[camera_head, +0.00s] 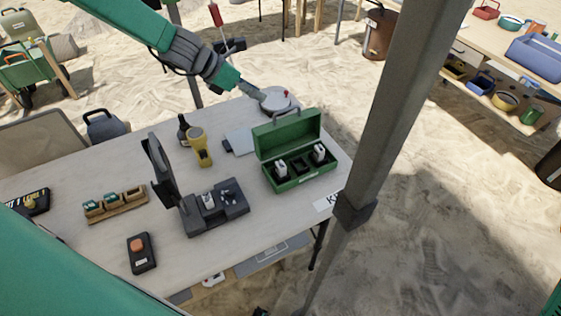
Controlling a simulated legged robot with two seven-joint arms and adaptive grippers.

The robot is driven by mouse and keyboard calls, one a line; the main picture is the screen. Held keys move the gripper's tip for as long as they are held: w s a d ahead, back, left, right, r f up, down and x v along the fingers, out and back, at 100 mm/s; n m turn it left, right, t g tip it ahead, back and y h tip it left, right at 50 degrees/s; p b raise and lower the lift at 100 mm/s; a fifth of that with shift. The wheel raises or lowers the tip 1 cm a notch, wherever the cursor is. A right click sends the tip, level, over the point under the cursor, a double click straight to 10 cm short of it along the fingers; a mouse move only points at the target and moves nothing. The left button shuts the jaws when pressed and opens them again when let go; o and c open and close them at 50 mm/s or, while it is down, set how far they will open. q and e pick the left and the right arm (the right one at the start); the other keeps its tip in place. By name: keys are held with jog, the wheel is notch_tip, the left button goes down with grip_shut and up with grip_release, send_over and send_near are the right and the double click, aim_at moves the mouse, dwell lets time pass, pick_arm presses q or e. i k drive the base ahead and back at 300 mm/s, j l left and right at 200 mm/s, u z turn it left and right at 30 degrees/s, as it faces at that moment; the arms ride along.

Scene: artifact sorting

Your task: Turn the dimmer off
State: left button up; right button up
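A round grey device with a small red part on top (283,97) sits at the far edge of the table. A dark box with an orange knob or button (138,246) lies near the table's front left. I cannot tell for sure which of them is the dimmer. My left arm comes in from the top left, and my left gripper (259,95) is at the left rim of the round device. It is too small to tell whether it touches or whether its fingers are open. My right gripper is out of view.
The table (100,170) holds an open green case (295,178), a black device with a raised lid (222,212), a yellow handheld tool (199,147), a dark bottle (184,131) and a wooden tray (115,208). A grey post (395,100) stands at the right.

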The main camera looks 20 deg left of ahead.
aim_at(230, 191)
jog(key=u, duration=0.85)
